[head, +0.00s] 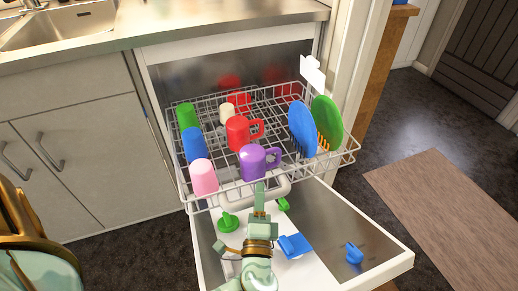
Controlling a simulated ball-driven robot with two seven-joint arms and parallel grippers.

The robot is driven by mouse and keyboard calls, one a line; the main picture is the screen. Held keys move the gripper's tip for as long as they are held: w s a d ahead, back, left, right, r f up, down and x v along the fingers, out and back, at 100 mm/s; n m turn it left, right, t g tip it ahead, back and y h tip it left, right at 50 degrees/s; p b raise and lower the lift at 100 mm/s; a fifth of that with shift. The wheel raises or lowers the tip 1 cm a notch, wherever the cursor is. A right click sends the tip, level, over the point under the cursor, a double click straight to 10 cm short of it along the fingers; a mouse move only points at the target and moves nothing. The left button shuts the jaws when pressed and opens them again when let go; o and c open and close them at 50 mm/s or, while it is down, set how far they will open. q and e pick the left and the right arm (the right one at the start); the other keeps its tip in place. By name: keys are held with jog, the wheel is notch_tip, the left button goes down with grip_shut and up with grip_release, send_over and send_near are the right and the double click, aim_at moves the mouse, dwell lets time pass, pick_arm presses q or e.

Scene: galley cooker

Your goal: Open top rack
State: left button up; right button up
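The top rack (292,172) is a white wire basket. It stands pulled out from the dishwasher's cavity, above the lowered door (375,235). A white handle bar (279,189) runs along its front. My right gripper is not in view.
The rack holds several cups, including a purple mug (255,162) and a pink cup (203,178), and a blue plate (302,129) and a green plate (328,121). Blue and green items lie below. Cabinets (85,160) stand left; open floor (400,140) lies right.

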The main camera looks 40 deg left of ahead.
pick_arm(q)
jog(key=shift+s+d, duration=0.25)
jog(key=shift+s, duration=0.05)
jog(key=p+v, duration=0.2)
jog(key=v, duration=0.9)
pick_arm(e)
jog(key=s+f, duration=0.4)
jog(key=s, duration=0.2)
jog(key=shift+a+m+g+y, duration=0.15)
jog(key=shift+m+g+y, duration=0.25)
pick_arm(q)
jog(key=shift+s+f, duration=0.1)
jog(key=shift+f, duration=0.05)
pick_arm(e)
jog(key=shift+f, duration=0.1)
